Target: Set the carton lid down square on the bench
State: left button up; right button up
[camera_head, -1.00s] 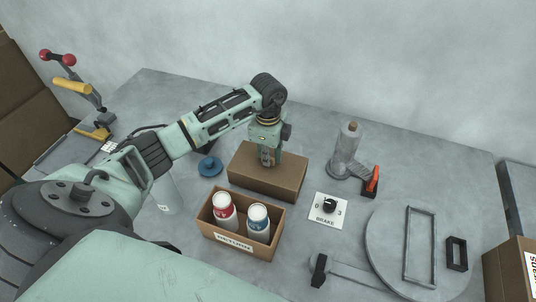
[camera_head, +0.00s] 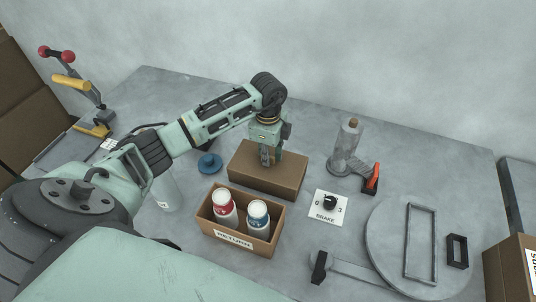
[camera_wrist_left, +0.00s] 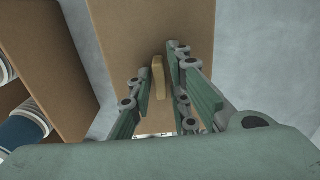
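The carton lid (camera_head: 250,175) is a brown, shallow box shape lying flat on the grey bench (camera_head: 180,100), behind the open carton (camera_head: 263,247). In the left wrist view the lid (camera_wrist_left: 118,30) fills the middle, with a small tan grip tab (camera_wrist_left: 158,78) on its top. My left gripper (camera_head: 268,162) points down over the lid. In the wrist view its fingers (camera_wrist_left: 159,72) stand apart on either side of the tab, with gaps showing. My right gripper is out of view.
A blue knob (camera_head: 209,164) sits left.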

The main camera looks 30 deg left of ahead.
pick_arm(q)
jog(key=shift+o, duration=1.2)
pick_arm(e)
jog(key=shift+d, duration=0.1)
pick_arm(q)
notch_tip(320, 180, up, 12)
